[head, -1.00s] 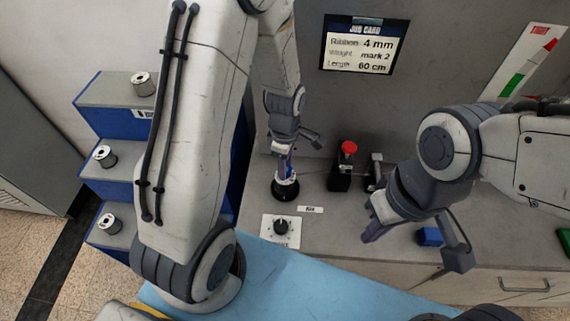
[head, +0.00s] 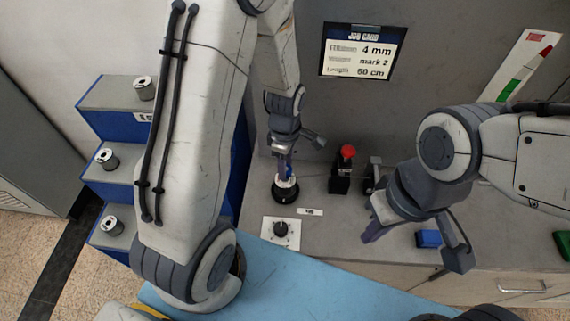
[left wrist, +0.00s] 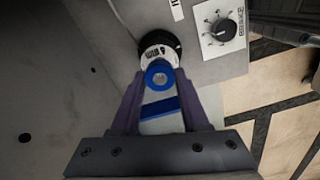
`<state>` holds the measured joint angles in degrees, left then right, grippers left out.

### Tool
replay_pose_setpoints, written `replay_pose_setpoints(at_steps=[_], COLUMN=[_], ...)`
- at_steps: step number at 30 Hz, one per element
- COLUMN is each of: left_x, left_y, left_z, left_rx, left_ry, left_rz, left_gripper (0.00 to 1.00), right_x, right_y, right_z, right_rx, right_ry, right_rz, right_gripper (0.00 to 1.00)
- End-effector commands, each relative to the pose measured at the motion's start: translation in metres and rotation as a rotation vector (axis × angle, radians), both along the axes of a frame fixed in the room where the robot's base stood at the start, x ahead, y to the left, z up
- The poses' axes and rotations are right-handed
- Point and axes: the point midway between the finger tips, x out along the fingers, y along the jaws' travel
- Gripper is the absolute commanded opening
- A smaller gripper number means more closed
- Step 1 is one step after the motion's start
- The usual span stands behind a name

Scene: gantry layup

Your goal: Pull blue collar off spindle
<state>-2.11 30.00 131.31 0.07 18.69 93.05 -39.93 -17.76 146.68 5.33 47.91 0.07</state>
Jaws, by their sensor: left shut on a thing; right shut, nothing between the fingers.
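The spindle (head: 284,191) stands upright on the grey bench, with a black base and a white body. In the left wrist view, its white top and black base (left wrist: 158,42) lie just beyond my fingertips. The blue collar (left wrist: 158,76) shows as a ring with a blue band between the fingers of my left gripper (left wrist: 158,84). That gripper is shut on it, directly above the spindle. In the head view the gripper (head: 284,174) hides most of the collar. I cannot tell whether the collar is clear of the spindle. My right gripper (head: 371,232) is shut and empty above the bench front.
A dial plate (head: 281,232) is in front of the spindle. A red-button box (head: 343,171) stands to its right. A blue block (head: 428,238) lies near my right gripper. Blue-sided steps (head: 112,127) with spools are at left. A job card (head: 362,52) hangs behind.

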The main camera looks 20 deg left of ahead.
Motion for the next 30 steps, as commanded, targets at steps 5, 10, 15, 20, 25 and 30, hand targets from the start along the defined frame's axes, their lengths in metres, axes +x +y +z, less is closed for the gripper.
replay_pose_setpoints(at_steps=[5,10,15,20,25,30], left_x=[0.000,0.000,0.000,0.000,0.000,0.000], left_y=[0.000,0.000,0.000,0.000,0.000,0.000], left_z=[0.003,0.013,0.024,0.033,0.036,0.035], left_rx=[0.000,0.000,0.000,0.000,0.000,0.000], left_ry=[0.000,0.000,0.000,0.000,0.000,0.000], left_rz=[0.000,0.000,0.000,0.000,0.000,0.000], left_gripper=[0.00,0.00,0.00,0.00,0.00,0.00], right_x=[0.000,0.000,0.000,0.000,0.000,0.000], right_y=[0.000,0.000,0.000,0.000,0.000,0.000], right_z=[0.003,0.012,0.022,0.031,0.033,0.032], right_rx=[0.000,0.000,0.000,0.000,0.000,0.000], right_ry=[0.000,0.000,0.000,0.000,0.000,0.000], right_rz=[0.000,0.000,0.000,0.000,0.000,0.000], right_gripper=[0.00,0.00,0.00,0.00,0.00,0.00])
